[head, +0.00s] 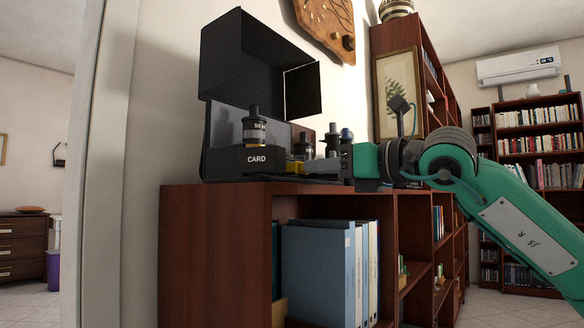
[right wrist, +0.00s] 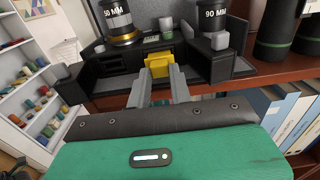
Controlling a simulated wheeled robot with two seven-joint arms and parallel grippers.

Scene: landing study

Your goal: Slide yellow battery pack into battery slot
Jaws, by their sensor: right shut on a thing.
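The yellow battery pack (right wrist: 158,66) is between the fingertips of my right gripper (right wrist: 161,76), which is shut on it. In the head view the yellow pack (head: 294,167) shows as a small patch just left of the right gripper's fingertips (head: 303,167), at the front of the black case (head: 233,162). In the right wrist view the pack sits in front of a gap between dark blocks of the case (right wrist: 110,67). The battery slot itself is hidden or too small to tell, and I cannot tell whether the pack is inside it. My left gripper is not in view.
The case stands on a dark red-brown bookcase (head: 215,230) with binders below. A 50 MM lens (right wrist: 118,22) and a 90 MM lens (right wrist: 212,20) stand in the case. The open black lid (head: 240,60) rises above it. Dark cylinders (right wrist: 279,30) stand at the right.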

